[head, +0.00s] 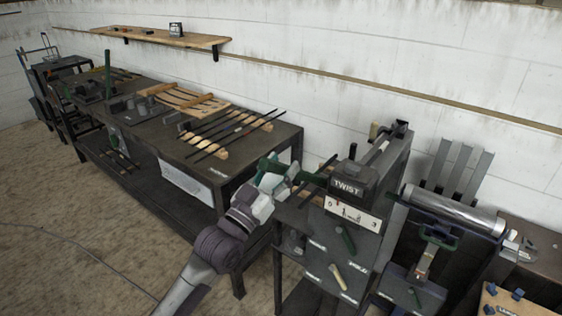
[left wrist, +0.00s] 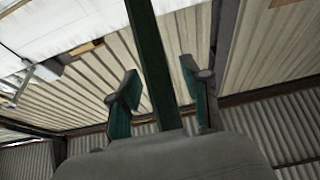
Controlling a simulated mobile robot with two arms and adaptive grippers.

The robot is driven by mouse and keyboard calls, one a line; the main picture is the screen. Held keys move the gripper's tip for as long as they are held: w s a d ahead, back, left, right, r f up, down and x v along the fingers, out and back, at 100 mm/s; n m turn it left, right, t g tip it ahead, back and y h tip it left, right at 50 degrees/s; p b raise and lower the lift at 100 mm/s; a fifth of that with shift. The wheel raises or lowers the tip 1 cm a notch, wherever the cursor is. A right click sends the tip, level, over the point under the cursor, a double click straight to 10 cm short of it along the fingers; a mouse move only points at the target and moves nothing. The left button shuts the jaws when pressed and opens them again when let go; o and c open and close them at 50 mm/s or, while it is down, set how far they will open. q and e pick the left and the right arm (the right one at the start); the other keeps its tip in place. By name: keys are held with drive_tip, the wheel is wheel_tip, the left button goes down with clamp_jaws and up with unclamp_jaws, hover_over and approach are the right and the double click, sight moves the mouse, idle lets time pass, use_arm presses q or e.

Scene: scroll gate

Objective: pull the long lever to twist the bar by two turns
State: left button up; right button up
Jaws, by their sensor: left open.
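The twist machine (head: 352,185) stands right of centre in the head view, with a sign reading TWIST and a small dial plate (head: 352,215) below it. My left gripper (head: 274,178) is at the machine's left side, its fingers open. A dark green bar, seemingly the long lever (left wrist: 152,60), runs between the two open fingers in the left wrist view (left wrist: 160,88). The fingers stand apart on either side of it, with a gap visible. In the head view the green lever (head: 308,177) shows just beside the gripper. The bar to be twisted cannot be made out clearly. My right gripper is not in view.
A long dark workbench (head: 270,138) with several dark rods and wooden racks stands behind on the left. A machine with a grey roller (head: 455,212) stands close on the right. A shelf (head: 160,37) is on the white wall. The floor at front left is open, with a cable.

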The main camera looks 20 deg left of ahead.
use_arm(q)
drive_tip(key=shift+w, duration=0.15)
drive_tip(key=shift+c, duration=0.2)
clamp_jaws()
drive_tip(key=shift+r, duration=0.15)
